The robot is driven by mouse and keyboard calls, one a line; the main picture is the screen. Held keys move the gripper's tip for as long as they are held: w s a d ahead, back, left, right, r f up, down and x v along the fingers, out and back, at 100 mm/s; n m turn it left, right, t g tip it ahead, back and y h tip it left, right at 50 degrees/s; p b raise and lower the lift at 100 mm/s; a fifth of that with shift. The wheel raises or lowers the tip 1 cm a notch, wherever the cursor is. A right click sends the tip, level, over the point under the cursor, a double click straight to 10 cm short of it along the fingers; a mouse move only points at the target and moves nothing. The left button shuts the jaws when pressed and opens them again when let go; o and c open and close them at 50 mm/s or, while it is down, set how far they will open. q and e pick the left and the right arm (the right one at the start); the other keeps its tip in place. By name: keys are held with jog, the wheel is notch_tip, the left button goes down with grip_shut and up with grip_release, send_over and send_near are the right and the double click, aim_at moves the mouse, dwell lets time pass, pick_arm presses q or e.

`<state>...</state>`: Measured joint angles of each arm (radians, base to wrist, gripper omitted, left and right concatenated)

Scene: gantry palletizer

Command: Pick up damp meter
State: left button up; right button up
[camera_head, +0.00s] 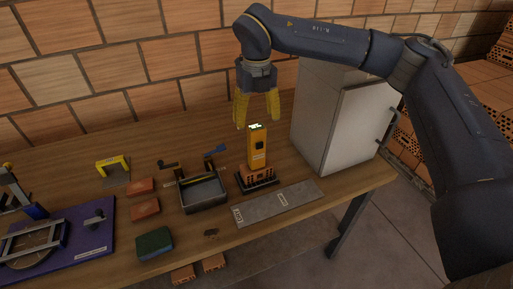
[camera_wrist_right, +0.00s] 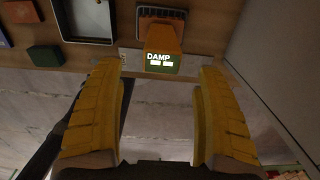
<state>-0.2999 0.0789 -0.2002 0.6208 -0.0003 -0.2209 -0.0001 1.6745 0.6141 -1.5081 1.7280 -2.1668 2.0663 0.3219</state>
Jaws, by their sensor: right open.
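The damp meter (camera_head: 257,152) is a yellow upright block with a lit top, standing on a small brick in a dark holder (camera_head: 258,185) on the bench. In the right wrist view the damp meter (camera_wrist_right: 165,38) shows its screen reading DAMP. My right gripper (camera_head: 258,121) is open and points down just above the meter. In the right wrist view, the yellow fingers of the right gripper (camera_wrist_right: 160,68) are spread apart, with the meter seen between and beyond them. Nothing is held. My left gripper is not in view.
A white fridge-like cabinet (camera_head: 340,125) stands close right of the meter. A grey tray (camera_head: 203,193), red blocks (camera_head: 145,208), a green block (camera_head: 153,243) and a yellow arch (camera_head: 113,165) lie left. A grey labelled strip (camera_head: 275,204) lies in front. A brick wall (camera_head: 160,55) is behind.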

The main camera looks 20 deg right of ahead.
aim_at(257, 127)
jog(key=shift+d+f, duration=0.1)
jog(key=shift+f, duration=2.25)
jog(key=shift+c, duration=0.2)
grip_shut()
